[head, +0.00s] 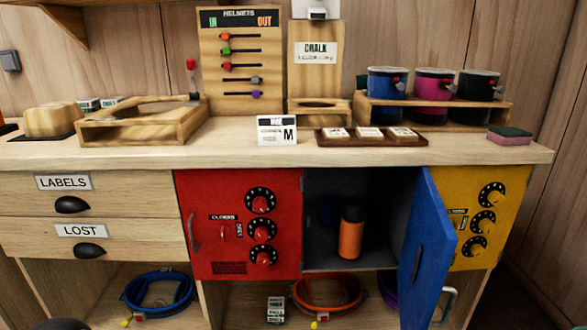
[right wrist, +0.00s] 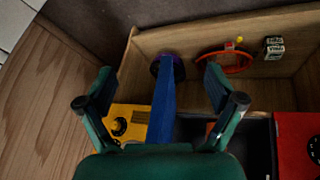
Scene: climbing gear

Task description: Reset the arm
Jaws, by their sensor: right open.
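My right gripper (right wrist: 158,72) shows in the right wrist view with its two green fingers spread wide and nothing held. The blue door (head: 427,250) of the middle locker stands swung open in the head view. In the right wrist view the blue door (right wrist: 162,110) is seen nearly edge-on and lines up between the fingers; contact cannot be told. My right gripper does not show in the head view. My left gripper is in neither view. An orange and black bottle (head: 351,233) stands inside the open dark locker (head: 320,190).
The red locker (head: 200,215) and yellow locker (head: 480,190) flank the open one. The counter (head: 240,153) carries a wooden tray (head: 110,132), a cup rack (head: 500,107) and small cards.

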